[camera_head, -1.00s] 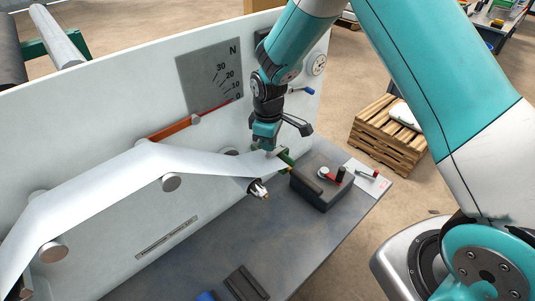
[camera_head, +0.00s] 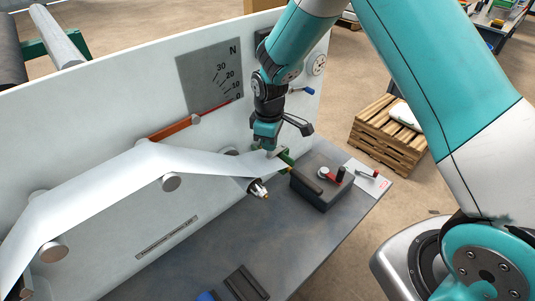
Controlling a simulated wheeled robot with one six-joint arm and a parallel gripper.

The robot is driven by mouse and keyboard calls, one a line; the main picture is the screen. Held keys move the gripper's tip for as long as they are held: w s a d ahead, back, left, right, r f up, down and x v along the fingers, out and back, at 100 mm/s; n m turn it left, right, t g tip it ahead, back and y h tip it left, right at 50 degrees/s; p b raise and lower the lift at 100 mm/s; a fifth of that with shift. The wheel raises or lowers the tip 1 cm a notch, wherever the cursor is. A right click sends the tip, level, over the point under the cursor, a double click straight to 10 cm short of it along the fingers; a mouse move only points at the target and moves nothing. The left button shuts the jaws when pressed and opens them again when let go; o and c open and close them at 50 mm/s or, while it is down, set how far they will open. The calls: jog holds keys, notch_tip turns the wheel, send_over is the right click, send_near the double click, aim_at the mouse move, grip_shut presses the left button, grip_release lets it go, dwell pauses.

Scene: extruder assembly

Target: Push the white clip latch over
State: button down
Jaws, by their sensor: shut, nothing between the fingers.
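A small dark fitting with a white part, which looks like the white clip latch (camera_head: 257,186), sits at the right end of the white web (camera_head: 190,162). It is too small to make out its exact position. My gripper (camera_head: 268,150) points down beside the white panel, above and slightly right of this fitting. It is shut and empty, and looks apart from the white part. Its fingertips are small in the picture, close to a green bar (camera_head: 285,157), and I cannot tell whether they touch it.
The white panel (camera_head: 110,115) with a force scale (camera_head: 210,75) rises behind. A dark slotted block (camera_head: 245,284) lies in front. The middle of the table is clear.

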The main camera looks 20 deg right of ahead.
jog(key=shift+r+p, duration=1.8)
jog(key=shift+r, duration=0.75)
notch_tip(320, 180, up, 17)
jog(key=b, duration=0.4)
jog(key=shift+r, duration=0.15)
jog(key=s+a+f+m+y+b, duration=0.1)
jog(key=s+a+y, duration=0.1)
jog(key=s, duration=1.2)
jog(key=s+a+m+y+b, duration=0.2)
jog(key=s, duration=1.2)
jog(key=shift+a+f+m, duration=0.3)
jog(key=shift+f, duration=0.1)
